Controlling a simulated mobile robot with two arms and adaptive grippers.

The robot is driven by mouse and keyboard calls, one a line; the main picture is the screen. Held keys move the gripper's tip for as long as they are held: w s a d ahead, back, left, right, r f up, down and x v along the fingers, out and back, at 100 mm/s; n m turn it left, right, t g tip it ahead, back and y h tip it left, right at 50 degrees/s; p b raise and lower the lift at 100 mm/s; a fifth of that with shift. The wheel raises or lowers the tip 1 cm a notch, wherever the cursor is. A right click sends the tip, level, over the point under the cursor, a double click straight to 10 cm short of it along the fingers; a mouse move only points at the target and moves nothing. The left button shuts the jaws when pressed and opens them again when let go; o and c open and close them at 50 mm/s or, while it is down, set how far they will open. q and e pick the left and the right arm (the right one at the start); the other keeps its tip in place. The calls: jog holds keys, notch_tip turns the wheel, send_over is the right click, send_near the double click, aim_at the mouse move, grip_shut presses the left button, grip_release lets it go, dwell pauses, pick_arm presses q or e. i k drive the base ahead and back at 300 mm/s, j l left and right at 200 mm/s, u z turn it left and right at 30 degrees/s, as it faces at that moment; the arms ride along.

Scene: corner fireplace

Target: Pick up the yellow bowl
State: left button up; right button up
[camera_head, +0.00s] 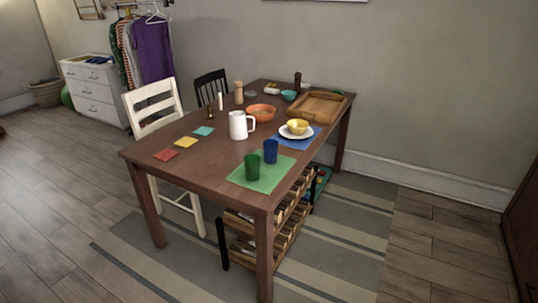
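The yellow bowl (298,126) sits upright on a white plate (287,134), which lies on a blue placemat (296,144) at the right side of the brown wooden table (196,177). The bowl looks unobstructed from above. Neither of my grippers shows in the head view, so I cannot see what they are doing.
A white pitcher (238,126), orange bowl (262,112), blue cup (270,152), green cup (252,168) and wooden tray (317,106) stand around the bowl. A white chair (153,103) is at the table's left. Striped rug floor (350,235) is open at the right.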

aim_at(296, 126)
jog(key=i+l+u, duration=0.2)
jog(key=u, duration=0.25)
jog(key=i+l+u, duration=0.1)
jog(key=l+u, duration=0.35)
jog(key=i+l+u, duration=0.25)
jog(key=l, duration=1.2)
jog(key=l+u, duration=0.25)
jog(key=l, duration=1.15)
